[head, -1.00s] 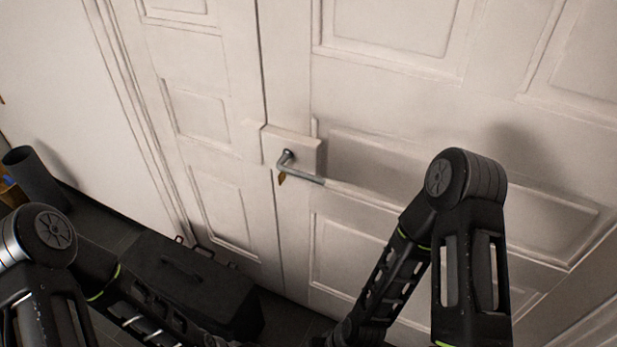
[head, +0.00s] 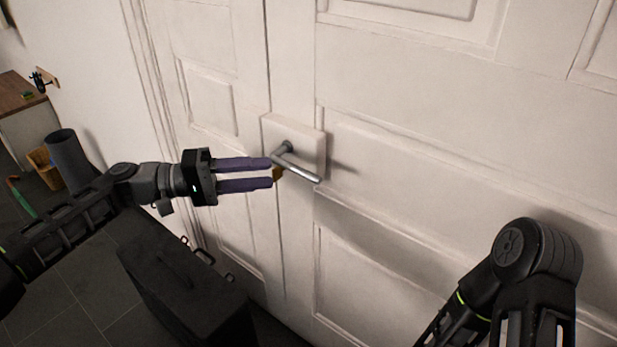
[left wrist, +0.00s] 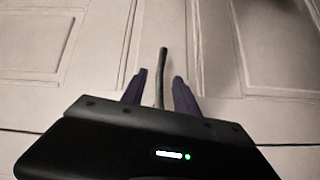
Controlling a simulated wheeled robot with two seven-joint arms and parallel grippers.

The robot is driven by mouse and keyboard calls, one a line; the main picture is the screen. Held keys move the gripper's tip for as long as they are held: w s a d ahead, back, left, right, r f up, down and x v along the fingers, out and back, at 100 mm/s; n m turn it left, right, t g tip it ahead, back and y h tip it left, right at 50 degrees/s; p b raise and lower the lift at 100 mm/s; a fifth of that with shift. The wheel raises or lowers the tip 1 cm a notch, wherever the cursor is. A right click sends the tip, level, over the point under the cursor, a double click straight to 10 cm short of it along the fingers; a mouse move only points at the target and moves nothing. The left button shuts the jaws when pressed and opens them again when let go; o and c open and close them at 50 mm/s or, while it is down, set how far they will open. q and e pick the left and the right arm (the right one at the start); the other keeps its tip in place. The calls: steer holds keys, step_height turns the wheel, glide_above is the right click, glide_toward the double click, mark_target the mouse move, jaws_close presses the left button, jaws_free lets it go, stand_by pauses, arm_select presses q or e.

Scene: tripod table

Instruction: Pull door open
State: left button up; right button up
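The white panelled door (head: 420,120) fills the middle and right of the head view and appears shut. My right gripper is out of view.
A black case (head: 185,290) stands on the dark tiled floor (head: 75,305) below my left arm. A dark cylinder (head: 72,160), a wicker basket (head: 45,168) and a wooden-topped cabinet (head: 18,92) are at the left. My right arm is in front of the door at lower right.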

mark_target(299, 168)
arm_select(q)
steer(key=shift+w+d+f, duration=0.1)
steer(key=shift+w+d, duration=0.1)
steer(key=shift+d, duration=1.1)
steer(key=shift+w+d+r, duration=0.1)
steer(key=shift+w+d, duration=0.15)
steer(key=shift+d, duration=1.1)
steer(key=shift+w+d+f, duration=0.1)
steer(key=shift+w+d, duration=0.1)
steer(key=shift+d, duration=1.1)
jaws_close()
